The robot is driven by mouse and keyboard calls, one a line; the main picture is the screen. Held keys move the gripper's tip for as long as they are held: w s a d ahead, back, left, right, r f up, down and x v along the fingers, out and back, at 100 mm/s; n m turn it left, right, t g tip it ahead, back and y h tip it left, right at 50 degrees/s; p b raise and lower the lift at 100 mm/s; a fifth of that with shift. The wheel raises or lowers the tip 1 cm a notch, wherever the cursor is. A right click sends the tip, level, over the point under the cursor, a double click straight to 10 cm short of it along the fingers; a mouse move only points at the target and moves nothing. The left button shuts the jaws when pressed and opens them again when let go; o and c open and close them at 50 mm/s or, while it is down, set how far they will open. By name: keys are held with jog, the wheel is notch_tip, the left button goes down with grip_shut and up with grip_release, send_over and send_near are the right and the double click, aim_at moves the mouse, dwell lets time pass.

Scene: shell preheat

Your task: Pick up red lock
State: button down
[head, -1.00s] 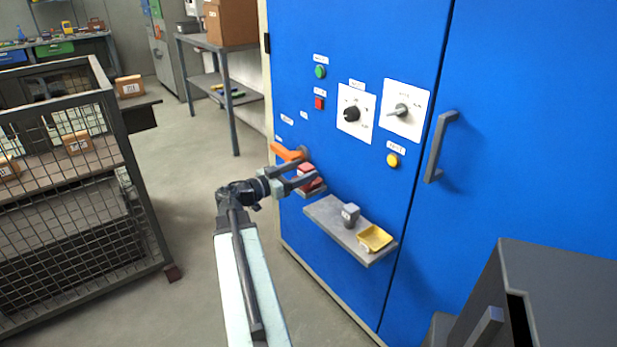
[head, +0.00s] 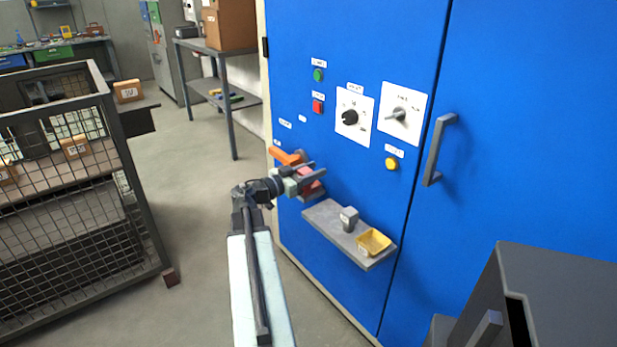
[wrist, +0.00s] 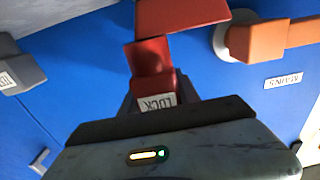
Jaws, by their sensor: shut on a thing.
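The red lock (head: 311,186) is at the front of the blue cabinet, just below the orange handle (head: 284,155). In the wrist view the lock (wrist: 152,62) shows a white LOCK label, with a wider red part above it at the top edge. My gripper (head: 317,172) is shut on the lock, its fingers on either side and partly hiding it. The orange handle (wrist: 262,41) is close by on the right in the wrist view. Whether the lock touches the small ledge under it I cannot tell.
A grey shelf (head: 322,217) on the cabinet holds a grey block (head: 349,219) and a yellow tray (head: 374,240). Knobs and buttons sit above. A wire cage (head: 75,200) stands left, a dark grey cabinet (head: 560,290) at lower right. The floor between cage and cabinet is clear.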

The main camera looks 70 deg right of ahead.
jog(key=shift+r, duration=0.1)
notch_tip(320, 180, up, 37)
jog(key=p, duration=3.7)
jog(key=shift+f, duration=0.25)
jog(key=shift+w, duration=0.1)
